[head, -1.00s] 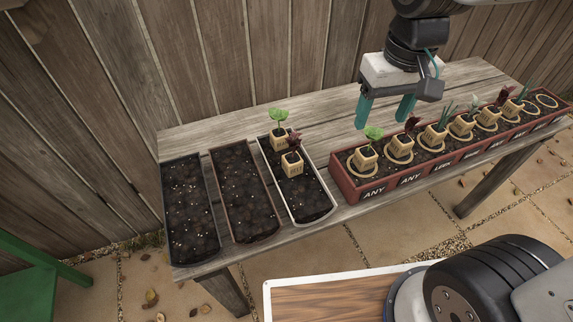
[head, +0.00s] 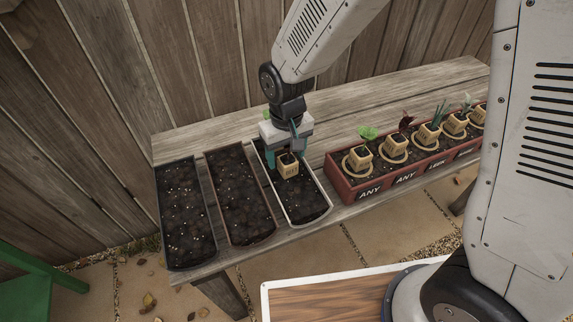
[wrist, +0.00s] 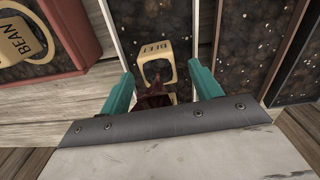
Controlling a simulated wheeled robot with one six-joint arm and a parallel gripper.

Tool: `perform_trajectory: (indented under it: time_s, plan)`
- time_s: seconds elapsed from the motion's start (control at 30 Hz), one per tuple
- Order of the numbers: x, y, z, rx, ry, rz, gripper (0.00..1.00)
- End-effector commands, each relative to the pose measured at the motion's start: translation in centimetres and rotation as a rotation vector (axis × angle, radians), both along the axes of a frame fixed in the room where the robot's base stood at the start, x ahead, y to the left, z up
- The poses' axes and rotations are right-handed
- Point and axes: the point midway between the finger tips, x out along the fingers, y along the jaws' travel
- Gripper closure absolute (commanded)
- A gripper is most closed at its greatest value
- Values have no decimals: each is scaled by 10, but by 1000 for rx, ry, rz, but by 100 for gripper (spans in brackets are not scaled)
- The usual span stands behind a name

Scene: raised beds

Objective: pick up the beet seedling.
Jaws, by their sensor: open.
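The beet seedling (head: 288,167) is a small tan pot in the white-rimmed tray of soil (head: 318,211). In the wrist view its pot (wrist: 154,49) reads BEET, and its dark red leaves (wrist: 152,97) show close to my palm. My gripper (head: 285,153) is just above and around the pot, with teal fingers apart. In the wrist view my gripper (wrist: 160,74) has one finger on each side of the plant, with gaps showing. The leaves are mostly hidden by the gripper in the head view.
Two other soil trays, one black-rimmed (head: 167,222) and one brown-rimmed (head: 221,205), stand to the left. A red planter (head: 344,181) with several potted seedlings in rings stands to the right. The wooden tabletop (head: 400,92) behind the planter is clear.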

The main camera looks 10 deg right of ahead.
Motion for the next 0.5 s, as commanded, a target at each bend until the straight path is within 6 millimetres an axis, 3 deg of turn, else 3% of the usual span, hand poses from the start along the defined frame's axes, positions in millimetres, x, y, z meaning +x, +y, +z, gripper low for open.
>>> perform_trajectory:
  time_s: [0.2,0.47,0.5]
  plan:
    - [0,-1,-29,-2,2,-1,36]
    - [0,-1,-31,-1,0,-1,36]
    - [0,-1,-31,-1,0,-1,45]
